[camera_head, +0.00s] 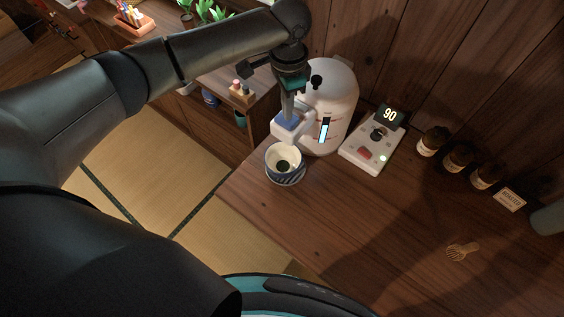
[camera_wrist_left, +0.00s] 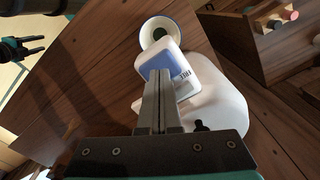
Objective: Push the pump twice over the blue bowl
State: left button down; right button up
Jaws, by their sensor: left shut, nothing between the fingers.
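The white hot-water dispenser (camera_head: 329,108) stands on the wooden counter. Its spout head carries a blue pump pad (camera_head: 289,121), which also shows in the left wrist view (camera_wrist_left: 158,63). The blue-patterned bowl (camera_head: 285,165) stands on the counter below the spout, with something dark at its bottom. In the left wrist view the bowl (camera_wrist_left: 159,32) shows just past the pad. My left gripper (camera_head: 288,110) is shut and empty, pointing down with its tips at the pad; contact is hard to tell. A gripper at the left wrist view's upper left (camera_wrist_left: 22,49) appears to be my right one, jaws apart.
A control panel reading 90 (camera_head: 372,140) sits right of the dispenser. Several dark jars (camera_head: 433,141), a small sign (camera_head: 509,199) and a bamboo whisk (camera_head: 463,250) are farther right. The counter's front middle is clear. A lower shelf (camera_head: 215,125) stands at left.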

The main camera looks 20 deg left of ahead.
pick_arm(q)
jog(key=shift+f, duration=0.95)
jog(key=shift+r, duration=0.1)
jog(key=shift+r+p, duration=1.4)
jog(key=shift+p, duration=0.1)
jog(key=shift+f, duration=0.1)
